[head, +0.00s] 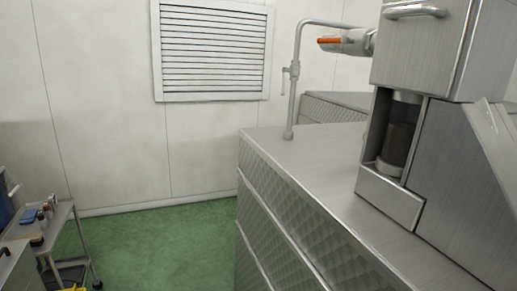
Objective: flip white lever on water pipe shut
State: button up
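A pale grey water pipe (297,98) rises from the top of a metal machine housing, right of the picture's middle. It bends at its upper end and runs right. A small whitish lever (284,81) sits on the left side of the pipe's upright part, joined by a short stub. The lever points roughly up and down, along the pipe. It is small in the picture, so its exact shape is hard to make out. Nothing touches the lever. My gripper is not in view.
The steel machine (320,160) with patterned side panels fills the right. An orange-tipped cylinder (345,42) juts left near the pipe's top. A louvred vent (212,50) is on the back wall. A trolley (60,222) stands left. Green floor (165,245) between is mostly clear.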

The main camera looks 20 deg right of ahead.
aim_at(284, 70)
jog(key=i+j+z, duration=0.25)
jog(key=i+z, duration=0.15)
jog(key=i+j+z, duration=0.35)
jog(key=i, duration=0.25)
jog(key=i+j, duration=0.2)
jog(key=i, duration=0.2)
jog(key=i+j, duration=0.2)
jog(key=i, duration=0.2)
jog(key=i+j+z, duration=0.1)
jog(key=i, duration=0.35)
jog(key=i+j, duration=0.45)
jog(key=i, duration=0.6)
